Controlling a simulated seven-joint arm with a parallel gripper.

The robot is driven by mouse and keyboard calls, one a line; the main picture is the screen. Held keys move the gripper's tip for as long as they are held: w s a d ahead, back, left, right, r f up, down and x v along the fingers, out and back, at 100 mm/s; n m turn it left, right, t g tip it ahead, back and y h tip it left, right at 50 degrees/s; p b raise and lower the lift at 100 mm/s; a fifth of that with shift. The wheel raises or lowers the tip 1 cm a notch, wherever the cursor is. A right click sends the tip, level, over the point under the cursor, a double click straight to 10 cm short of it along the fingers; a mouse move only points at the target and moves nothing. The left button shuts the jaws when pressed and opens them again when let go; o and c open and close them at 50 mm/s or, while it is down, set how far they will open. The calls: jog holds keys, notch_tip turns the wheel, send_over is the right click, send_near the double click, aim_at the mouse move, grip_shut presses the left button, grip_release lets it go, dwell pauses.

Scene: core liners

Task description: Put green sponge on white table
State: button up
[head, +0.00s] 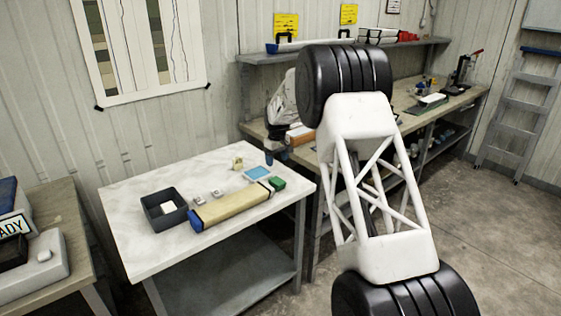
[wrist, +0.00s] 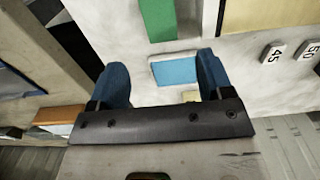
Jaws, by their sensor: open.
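In the wrist view the green block (wrist: 158,20) lies beyond my gripper (wrist: 165,72), at the top of the picture, partly cut off. My gripper is open. Its two blue fingers stand apart, with a light blue pad (wrist: 174,71) showing between them. Nothing is seen held. In the head view my arm covers part of the scene, and I cannot clearly make out the fingers.
The pad (head: 257,174) lies behind the tube. A dark grey tray (head: 151,208), small white blocks (head: 199,196) and a pale yellow item (head: 238,163) are also on the white table. A workbench (head: 440,105) with tools stands behind. The table's left and front-left areas are bare.

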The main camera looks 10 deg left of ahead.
jog(key=s+d+r+m, duration=0.2)
jog(key=s+d+r, duration=0.55)
jog(key=s, duration=0.35)
jog(key=s+d+r+m+t, duration=0.1)
jog(key=s+d+r, duration=0.5)
jog(key=s+r, duration=0.3)
jog(key=s+d+r+m, duration=0.2)
jog(key=s+d+r, duration=0.5)
jog(key=s, duration=0.5)
jog(key=s+d+f+m, duration=0.1)
jog(key=s+d, duration=0.2)
jog(key=s, duration=1)
jog(key=s+d+f+m+t, duration=0.1)
jog(key=s+d, duration=0.3)
jog(key=s, duration=0.8)
jog(key=s+d+f+m, duration=0.2)
jog(key=s+d+f, duration=0.1)
jog(key=s, duration=1)
jog(key=shift+s+d+t, duration=0.3)
